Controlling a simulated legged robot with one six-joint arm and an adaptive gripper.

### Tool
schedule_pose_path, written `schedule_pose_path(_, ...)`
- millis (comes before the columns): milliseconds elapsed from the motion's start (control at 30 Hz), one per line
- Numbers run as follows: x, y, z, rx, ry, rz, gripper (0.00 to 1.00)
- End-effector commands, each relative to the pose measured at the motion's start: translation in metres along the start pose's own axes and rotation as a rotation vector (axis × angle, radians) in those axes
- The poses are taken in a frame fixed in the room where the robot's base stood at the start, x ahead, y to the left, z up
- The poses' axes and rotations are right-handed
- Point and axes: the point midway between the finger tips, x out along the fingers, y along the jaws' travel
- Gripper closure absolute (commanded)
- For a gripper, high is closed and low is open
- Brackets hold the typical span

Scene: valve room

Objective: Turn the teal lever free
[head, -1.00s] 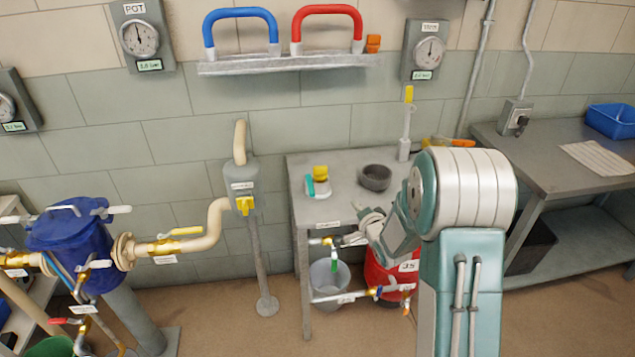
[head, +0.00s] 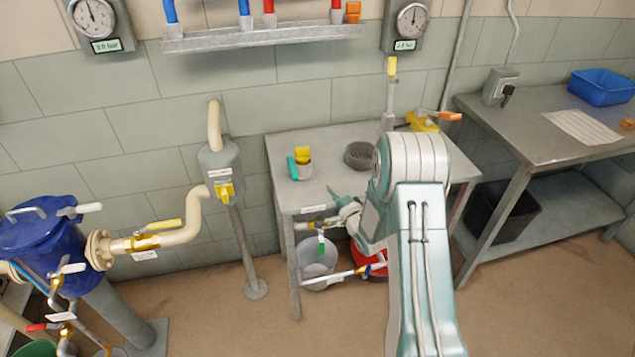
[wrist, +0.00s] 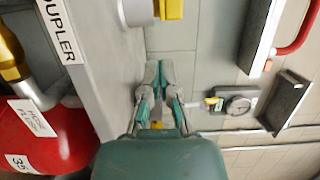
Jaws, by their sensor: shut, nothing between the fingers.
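The teal lever (head: 292,168) stands upright on the left side of a small fitting with a yellow block (head: 303,155) on the small grey table (head: 330,150). My gripper (head: 331,190) is at the table's front edge in the head view, to the lower right of the lever and apart from it. In the wrist view my gripper's fingers (wrist: 160,72) are together with nothing between them. A yellow block on a grey fitting (wrist: 170,9) shows at the top of that view. The teal lever is not visible there.
A dark round bowl (head: 359,155) sits on the table right of the fitting. A grey post with a yellow top (head: 391,90) stands at the back. Below the table are a grey bucket (head: 318,262) and valve pipes. A red vessel (wrist: 40,135) shows in the wrist view.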

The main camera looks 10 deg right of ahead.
Motion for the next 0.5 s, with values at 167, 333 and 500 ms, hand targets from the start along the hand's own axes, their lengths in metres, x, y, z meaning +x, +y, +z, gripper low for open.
schedule_pose_path(167, 0.032, 0.000, 0.001, -0.002, -0.002, -0.002, 1.00)
schedule_pose_path(333, 0.064, 0.000, 0.001, -0.001, -0.001, -0.002, 1.00)
schedule_pose_path(500, 0.092, 0.000, 0.001, -0.001, -0.001, -0.002, 1.00)
